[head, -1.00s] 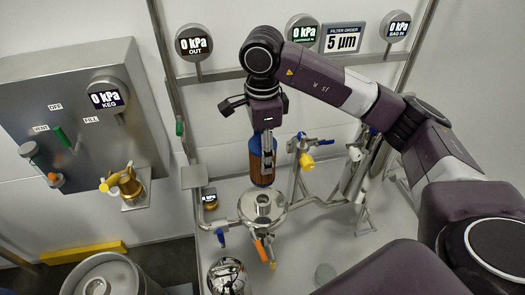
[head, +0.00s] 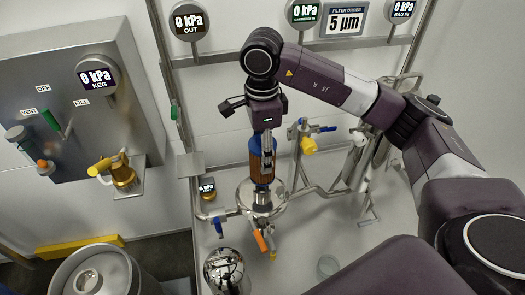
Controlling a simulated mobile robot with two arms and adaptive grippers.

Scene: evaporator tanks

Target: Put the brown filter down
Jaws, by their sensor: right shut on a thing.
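My left gripper is not in view.
An orange-handled valve (head: 260,240) and a blue handle (head: 218,227) sit below the housing. A yellow-handled valve (head: 308,146) stands close to the right of the filter. A shiny steel dome (head: 224,270) is in front.

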